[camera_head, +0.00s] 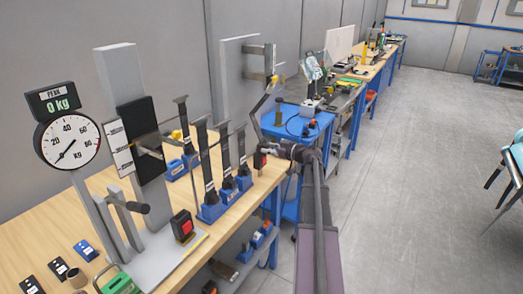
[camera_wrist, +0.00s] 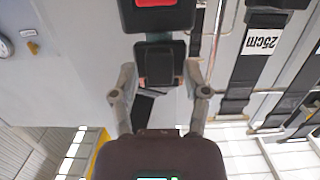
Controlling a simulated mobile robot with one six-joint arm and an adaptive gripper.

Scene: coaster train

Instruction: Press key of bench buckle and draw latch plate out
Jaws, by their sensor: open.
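In the wrist view, the dark bench buckle with its red key (camera_wrist: 157,3) is at the top edge, cut off by the frame. Just below it is a dark block (camera_wrist: 156,65), which looks like the latch plate, with a dark strap behind. My gripper (camera_wrist: 160,78) is open, with one finger on each side of this block; whether they touch it I cannot tell. In the head view, a small dark buckle with a red face (camera_head: 260,160) stands at the bench's right edge, beside my gripper (camera_head: 268,148), whose fingers are too small to make out.
Several upright straps in blue bases (camera_head: 211,212) stand on the wooden bench left of my arm. Another red-keyed block (camera_head: 183,225) sits near a grey stand with a dial gauge (camera_head: 68,143).

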